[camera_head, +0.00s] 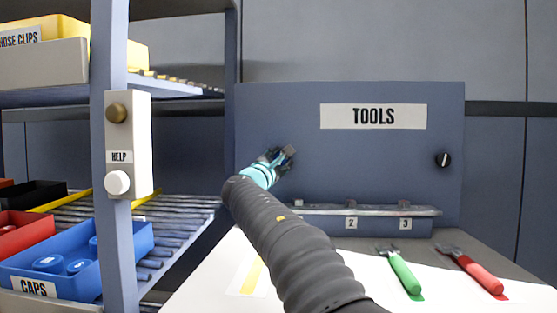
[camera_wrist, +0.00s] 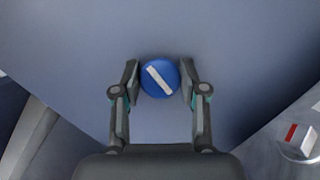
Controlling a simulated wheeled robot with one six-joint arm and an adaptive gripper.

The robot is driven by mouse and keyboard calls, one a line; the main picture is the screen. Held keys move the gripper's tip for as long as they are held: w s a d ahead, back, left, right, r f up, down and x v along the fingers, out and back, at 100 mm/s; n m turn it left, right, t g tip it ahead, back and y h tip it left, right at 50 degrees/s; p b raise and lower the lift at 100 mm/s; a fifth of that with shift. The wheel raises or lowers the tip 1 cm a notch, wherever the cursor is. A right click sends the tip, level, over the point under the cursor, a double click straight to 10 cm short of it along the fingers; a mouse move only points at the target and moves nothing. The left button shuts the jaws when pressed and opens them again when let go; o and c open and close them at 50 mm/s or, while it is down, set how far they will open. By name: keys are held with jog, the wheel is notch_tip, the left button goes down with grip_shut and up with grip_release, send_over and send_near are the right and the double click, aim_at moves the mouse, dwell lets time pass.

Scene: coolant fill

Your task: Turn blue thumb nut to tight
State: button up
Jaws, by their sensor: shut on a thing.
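The blue thumb nut (camera_wrist: 151,87) is a round blue knob with a white bar across its face. In the wrist view it sits against the blue-grey panel, between the two fingers of my gripper (camera_wrist: 160,80). The fingers are closed on its left and right sides. The white bar lies slanted, from upper left to lower right. In the head view my gripper (camera_head: 279,156) is at the left part of the tools panel (camera_head: 350,165), and the nut is hidden behind it.
A black knob (camera_head: 443,160) with a white mark is on the panel's right. Below are a rail (camera_head: 370,211), a green-handled tool (camera_head: 404,273) and a red-handled tool (camera_head: 479,274). A post with a help box (camera_head: 139,145) and a blue caps bin (camera_head: 125,245) stand left.

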jog(key=shift+f, duration=0.1)
dwell(0.3)
jog(key=o, duration=1.1)
jog(key=shift+a, duration=0.1)
jog(key=shift+s, duration=0.1)
jog(key=v, duration=1.2)
